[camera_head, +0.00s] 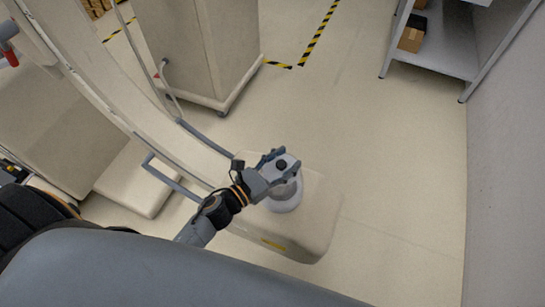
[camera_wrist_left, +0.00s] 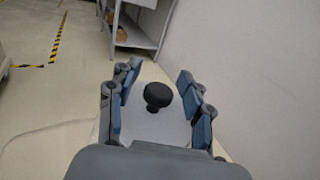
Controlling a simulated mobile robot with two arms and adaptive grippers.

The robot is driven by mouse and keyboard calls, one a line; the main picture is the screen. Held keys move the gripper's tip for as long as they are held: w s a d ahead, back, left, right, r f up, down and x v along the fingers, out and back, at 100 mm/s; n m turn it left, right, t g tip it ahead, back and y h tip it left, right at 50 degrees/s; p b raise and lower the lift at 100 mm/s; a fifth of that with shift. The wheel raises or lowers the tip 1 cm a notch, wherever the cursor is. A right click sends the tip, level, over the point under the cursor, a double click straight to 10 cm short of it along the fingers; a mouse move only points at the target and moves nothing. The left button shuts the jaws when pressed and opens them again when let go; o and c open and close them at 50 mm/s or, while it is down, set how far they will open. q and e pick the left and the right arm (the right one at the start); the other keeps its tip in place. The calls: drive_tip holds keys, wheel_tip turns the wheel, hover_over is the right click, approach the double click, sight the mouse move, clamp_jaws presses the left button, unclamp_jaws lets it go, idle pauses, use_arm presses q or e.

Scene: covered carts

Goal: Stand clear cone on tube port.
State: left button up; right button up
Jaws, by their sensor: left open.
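My left gripper (camera_head: 281,167) is open, with its fingers on either side of a small black round knob. In the left wrist view the black knob (camera_wrist_left: 158,96) stands between the two open finger pairs, with a gap on each side. Below the gripper is a pale grey round piece (camera_head: 286,200) on top of a beige rounded base; the gripper hides part of it. I cannot tell whether this piece is the clear cone or the tube port. No other clear cone can be made out. My right gripper is not in view.
The beige base (camera_head: 321,215) belongs to a large machine with a curved beige arm (camera_head: 125,105). A tall beige cabinet (camera_head: 200,50) on wheels stands behind. A grey shelf (camera_head: 445,52) with a cardboard box (camera_head: 411,39) is at the upper right. The floor between is clear.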

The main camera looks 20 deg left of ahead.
use_arm(q)
drive_tip(key=b+v, duration=0.3)
drive_tip(key=v, duration=0.9)
drive_tip(key=shift+r, duration=0.1)
